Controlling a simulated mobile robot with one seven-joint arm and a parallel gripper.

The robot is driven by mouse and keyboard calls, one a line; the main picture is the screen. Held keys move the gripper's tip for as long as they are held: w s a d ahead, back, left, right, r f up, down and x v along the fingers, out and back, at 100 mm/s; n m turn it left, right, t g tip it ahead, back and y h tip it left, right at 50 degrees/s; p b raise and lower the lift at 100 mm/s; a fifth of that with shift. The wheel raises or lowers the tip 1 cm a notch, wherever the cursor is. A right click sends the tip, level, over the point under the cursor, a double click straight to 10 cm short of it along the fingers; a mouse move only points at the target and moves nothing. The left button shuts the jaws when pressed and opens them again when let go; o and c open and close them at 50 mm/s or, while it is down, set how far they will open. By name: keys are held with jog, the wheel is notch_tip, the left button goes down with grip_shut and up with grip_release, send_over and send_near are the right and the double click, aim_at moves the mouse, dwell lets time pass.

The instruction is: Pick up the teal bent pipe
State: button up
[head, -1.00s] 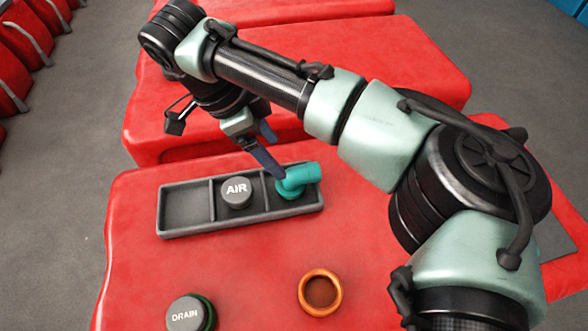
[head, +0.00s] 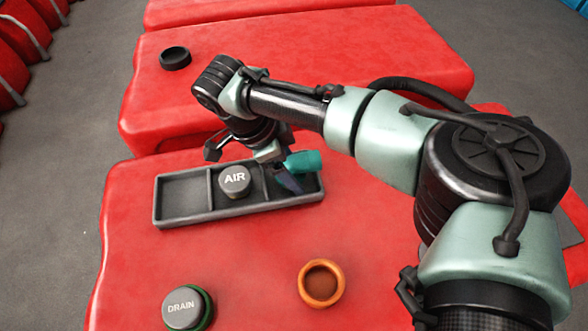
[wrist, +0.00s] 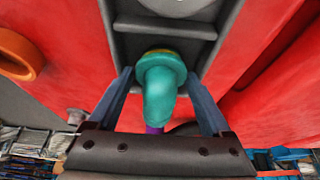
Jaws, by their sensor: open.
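The teal bent pipe (head: 304,161) stands in the right compartment of the dark tray (head: 185,219), partly hidden behind my gripper (head: 285,182) in the head view. In the wrist view the teal pipe (wrist: 161,88) lies between the two blue fingers of my gripper (wrist: 160,98). The fingers are open, one on each side of the pipe, with a visible gap on both sides. A yellowish ring shows at the pipe's far end, and a small purple part shows below its near end.
A grey cap marked AIR (head: 234,181) sits in the tray's middle compartment; the left one is empty. A DRAIN cap (head: 186,307) and an orange ring (head: 321,283) sit nearer on the red top. A black ring (head: 175,58) is on the red block behind.

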jog(key=c, duration=1.1)
